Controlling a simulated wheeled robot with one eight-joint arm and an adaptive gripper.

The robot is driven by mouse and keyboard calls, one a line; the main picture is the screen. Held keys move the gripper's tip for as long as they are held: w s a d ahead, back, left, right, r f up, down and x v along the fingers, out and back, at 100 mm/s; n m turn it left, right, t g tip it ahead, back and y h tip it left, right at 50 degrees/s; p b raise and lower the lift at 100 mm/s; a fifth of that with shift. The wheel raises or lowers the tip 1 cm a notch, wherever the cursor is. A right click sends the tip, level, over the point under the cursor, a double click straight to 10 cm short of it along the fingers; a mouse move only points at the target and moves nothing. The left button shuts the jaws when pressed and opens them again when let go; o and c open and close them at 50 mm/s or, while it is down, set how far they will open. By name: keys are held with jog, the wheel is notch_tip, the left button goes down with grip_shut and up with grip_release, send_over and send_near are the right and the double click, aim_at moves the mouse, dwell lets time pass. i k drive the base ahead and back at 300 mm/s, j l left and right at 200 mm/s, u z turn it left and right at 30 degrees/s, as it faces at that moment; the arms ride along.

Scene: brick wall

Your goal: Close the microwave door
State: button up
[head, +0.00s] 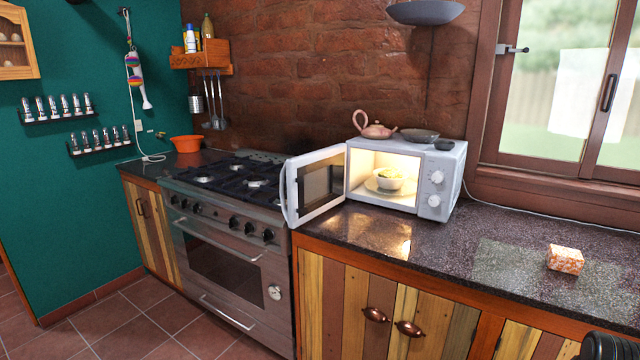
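The white microwave (452,178) stands on the dark stone counter against the brick wall. Its door (318,184) is open, hinged at the left side of the lit cavity and swung out to the left, towards the stove. A curved white handle (287,194) is on the door's free edge. A white bowl with yellowish contents (388,180) sits on the turntable inside. My gripper's fingers do not show; only a dark part, probably of my arm, shows at the bottom right corner.
A pink teapot (375,127) and a grey dish (419,135) stand on top of the microwave. The stove (230,240) is to the left. A small orange patterned box (565,259) lies on the counter at the right. The counter in front of the microwave is clear.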

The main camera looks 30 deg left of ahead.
aim_at(322, 187)
jog(key=j+z, duration=0.1)
jog(key=j, duration=1.35)
jog(key=j+z, duration=0.15)
jog(key=j, duration=1.25)
jog(key=j+z, duration=0.15)
jog(key=j, duration=0.6)
jog(key=k+j, duration=0.15)
jog(key=j, duration=0.55)
jog(key=k+j+z, duration=0.15)
jog(key=j, duration=0.55)
jog(key=i+l, duration=0.1)
